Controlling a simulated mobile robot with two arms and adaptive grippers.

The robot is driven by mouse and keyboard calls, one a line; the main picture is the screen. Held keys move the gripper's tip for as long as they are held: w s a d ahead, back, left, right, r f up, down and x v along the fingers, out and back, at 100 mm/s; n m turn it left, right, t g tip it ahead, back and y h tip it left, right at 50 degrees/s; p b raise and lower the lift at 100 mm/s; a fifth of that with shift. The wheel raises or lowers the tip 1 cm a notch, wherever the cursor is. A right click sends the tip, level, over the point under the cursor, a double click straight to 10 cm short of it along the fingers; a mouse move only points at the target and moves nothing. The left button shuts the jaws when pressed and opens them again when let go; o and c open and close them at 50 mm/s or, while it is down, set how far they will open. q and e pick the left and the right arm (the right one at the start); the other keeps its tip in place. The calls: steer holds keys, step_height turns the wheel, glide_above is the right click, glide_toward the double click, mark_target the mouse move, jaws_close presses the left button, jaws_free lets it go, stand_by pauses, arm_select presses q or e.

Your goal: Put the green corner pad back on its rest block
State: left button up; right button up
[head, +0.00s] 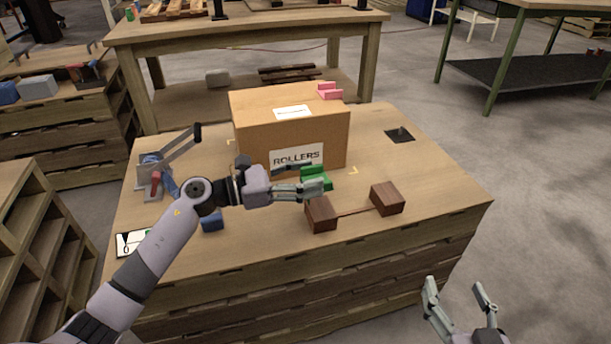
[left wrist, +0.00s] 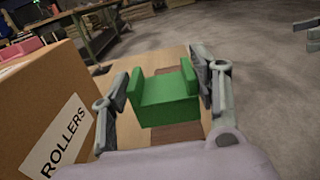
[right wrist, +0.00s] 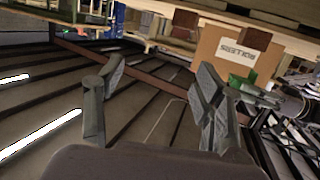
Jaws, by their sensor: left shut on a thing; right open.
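The green corner pad (head: 318,172) is held in my left gripper (head: 322,188), beside the front right of the carton. Two brown wooden blocks joined by a thin bar stand on the table, the left block (head: 321,214) just below the gripper tips and the right block (head: 387,198) farther right. Their tops look bare. I cannot tell the height of the pad above them. My right gripper (head: 460,292) is open and empty, off the table's front right.
A carton marked ROLLERS (head: 250,145) stands behind, with a pink corner pad (head: 329,91) on its top corner. A strap tool (head: 155,175), a blue block (head: 212,223) and a white card (head: 133,243) lie left. The table's right side is mostly clear around a dark plate (head: 400,136).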

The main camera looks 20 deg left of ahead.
arm_select(q)
steer(key=shift+f+b, duration=0.8)
steer(key=shift+f, duration=0.15)
steer(key=shift+f+b, duration=0.7)
steer(key=shift+f, duration=0.2)
arm_select(e)
steer(key=s+a+r+t+y, duration=0.1)
steer(key=s+r+t+y, duration=0.2)
steer(key=r+t, duration=0.6)
steer(key=shift+a+r, duration=0.15)
steer(key=shift+r, duration=2.6)
steer(key=shift+s+r+t, duration=0.1)
steer(key=shift+t, duration=0.2)
arm_select(q)
steer(key=shift+f+b, duration=0.25)
steer(key=shift+b, duration=0.2)
arm_select(e)
steer(key=shift+s+r+t+y, duration=0.4)
steer(key=shift+s+r+t, duration=0.1)
steer(key=shift+s+r, duration=0.15)
steer(key=shift+s+r, duration=0.1)
